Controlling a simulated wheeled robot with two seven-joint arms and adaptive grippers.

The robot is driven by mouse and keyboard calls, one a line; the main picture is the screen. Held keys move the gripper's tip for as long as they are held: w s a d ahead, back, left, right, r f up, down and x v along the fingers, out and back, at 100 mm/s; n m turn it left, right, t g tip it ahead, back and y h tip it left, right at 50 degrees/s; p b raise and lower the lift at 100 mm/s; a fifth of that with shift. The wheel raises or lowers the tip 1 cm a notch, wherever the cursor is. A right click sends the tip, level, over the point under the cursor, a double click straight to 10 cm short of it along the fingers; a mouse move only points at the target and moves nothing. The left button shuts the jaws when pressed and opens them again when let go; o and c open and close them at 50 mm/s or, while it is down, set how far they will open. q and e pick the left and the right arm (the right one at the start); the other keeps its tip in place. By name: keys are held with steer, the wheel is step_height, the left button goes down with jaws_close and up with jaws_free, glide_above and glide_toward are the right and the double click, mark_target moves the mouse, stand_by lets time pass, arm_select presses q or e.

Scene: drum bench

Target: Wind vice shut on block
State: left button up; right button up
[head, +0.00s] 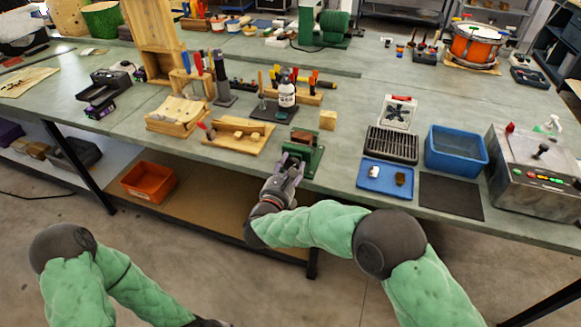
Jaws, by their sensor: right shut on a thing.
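The green vice (305,149) stands at the front edge of the bench, in the middle of the head view. My right gripper (291,166) is at the vice's near side, shut on the vice handle, which its fingers mostly hide. I cannot make out a block between the vice jaws or how wide they stand. A small wooden block (328,119) sits on the bench just behind and right of the vice. My left arm hangs low at the bottom left, and its gripper is out of the picture.
Left of the vice is a wooden board with tools (238,137). Right of it are a blue tray (372,183) with two small pieces, a dark grate (391,145), a blue bin (456,150) and a metal machine (535,172). An orange bin (148,182) sits on the shelf below.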

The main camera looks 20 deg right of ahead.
steer(key=shift+a+r+m, duration=0.1)
steer(key=shift+r+m, duration=0.1)
steer(key=shift+m, duration=0.8)
steer(key=o, duration=1.1)
steer(key=shift+r, duration=0.1)
steer(key=shift+c, duration=0.2)
steer(key=shift+o, duration=0.4)
steer(key=shift+s, duration=0.1)
steer(key=v, duration=1.2)
